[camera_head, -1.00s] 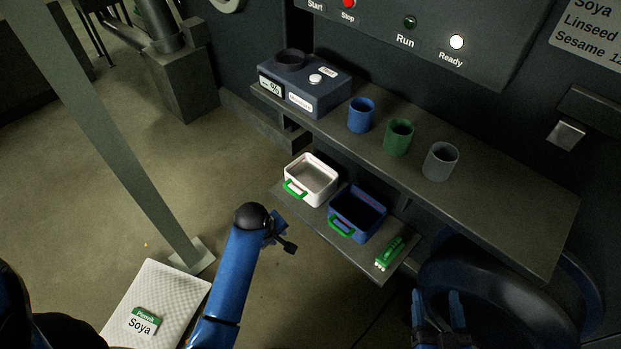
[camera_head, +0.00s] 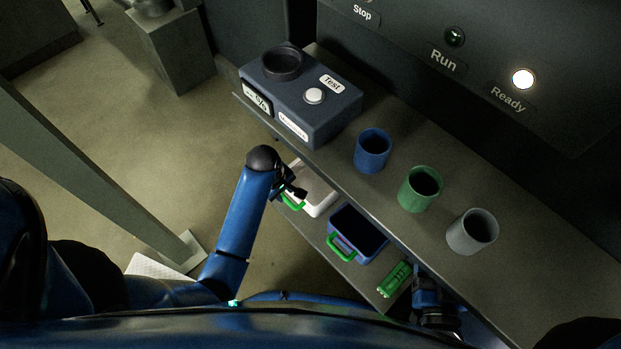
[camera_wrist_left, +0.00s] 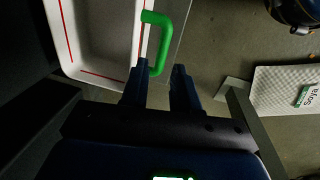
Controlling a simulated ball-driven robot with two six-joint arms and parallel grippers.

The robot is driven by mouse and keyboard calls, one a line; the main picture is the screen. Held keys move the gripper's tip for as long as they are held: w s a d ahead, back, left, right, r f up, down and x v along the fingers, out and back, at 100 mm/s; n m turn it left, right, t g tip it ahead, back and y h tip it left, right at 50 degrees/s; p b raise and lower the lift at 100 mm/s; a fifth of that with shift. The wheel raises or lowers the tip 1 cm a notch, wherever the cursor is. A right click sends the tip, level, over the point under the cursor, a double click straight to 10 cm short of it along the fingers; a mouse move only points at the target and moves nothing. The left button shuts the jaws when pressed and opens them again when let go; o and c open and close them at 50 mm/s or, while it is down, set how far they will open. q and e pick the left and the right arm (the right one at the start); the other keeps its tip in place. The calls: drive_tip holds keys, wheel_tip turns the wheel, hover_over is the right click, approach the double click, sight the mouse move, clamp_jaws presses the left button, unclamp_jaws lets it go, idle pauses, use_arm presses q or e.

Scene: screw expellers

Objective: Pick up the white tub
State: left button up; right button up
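The white tub (camera_head: 322,194) stands on the lower shelf in the head view, partly hidden by my left gripper (camera_head: 294,190) and the upper shelf. Its green handle (camera_head: 291,203) faces the near left side. In the left wrist view the white tub (camera_wrist_left: 98,38) shows its open inside with red lines, and the green handle (camera_wrist_left: 160,42) sticks out toward my left gripper (camera_wrist_left: 160,78). The left fingers are apart and empty, close to the handle. My right gripper (camera_head: 430,292) is by the lower shelf's near right end; its fingers are unclear.
A blue tub (camera_head: 348,245) and a green item (camera_head: 395,279) share the lower shelf (camera_head: 314,230). The upper shelf (camera_head: 420,240) overhangs, bearing a moisture tester (camera_head: 312,125), a blue cup (camera_head: 373,150), a green cup (camera_head: 419,188) and a grey cup (camera_head: 472,231). A post (camera_head: 100,175) stands left.

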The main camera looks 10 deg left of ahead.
sight(286, 200)
use_arm(q)
drive_tip(key=f, duration=0.2)
drive_tip(key=f+b, duration=0.1)
drive_tip(key=shift+w+d+f, duration=0.15)
drive_tip(key=shift+d+f, duration=0.05)
drive_tip(key=shift+f, duration=0.15)
drive_tip(key=shift+w+f+b, duration=0.15)
drive_tip(key=shift+f+b, duration=0.15)
drive_tip(key=shift+f, duration=0.15)
drive_tip(key=shift+w+d+f+b, duration=0.1)
drive_tip(key=shift+w+f+b, duration=0.1)
drive_tip(key=shift+f+b, duration=0.85)
drive_tip(key=shift+w+d+f+b, duration=0.15)
drive_tip(key=shift+f+b, duration=0.3)
drive_tip(key=shift+f, duration=1.05)
drive_tip(key=shift+c, duration=0.3)
clamp_jaws()
